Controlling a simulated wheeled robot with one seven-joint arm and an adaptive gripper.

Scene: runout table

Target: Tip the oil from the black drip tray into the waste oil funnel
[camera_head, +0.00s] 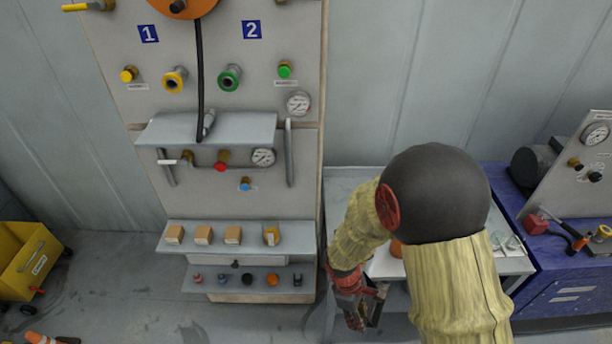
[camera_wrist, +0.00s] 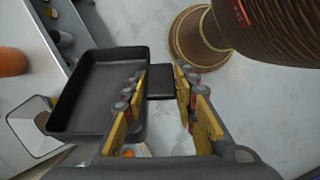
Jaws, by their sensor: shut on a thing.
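The black drip tray (camera_wrist: 98,88) shows on the left in the wrist view, with a flat dark tab at its right side. My gripper (camera_wrist: 160,88) is shut on this tab, its yellow-padded fingers on either side. The tray's inside is dark grey, and I cannot tell how much oil is in it. A pale square-rimmed vessel (camera_wrist: 35,125) stands left of and below the tray; it may be the waste oil funnel, but I cannot tell.
The runout table (camera_head: 345,185) is partly hidden by my arm. A panel (camera_head: 225,110) with valves and gauges stands left, with shelves (camera_head: 240,235) of small parts below. A blue bench (camera_head: 560,260) is on the right. A brown ribbed body (camera_wrist: 270,25) shows near the tray.

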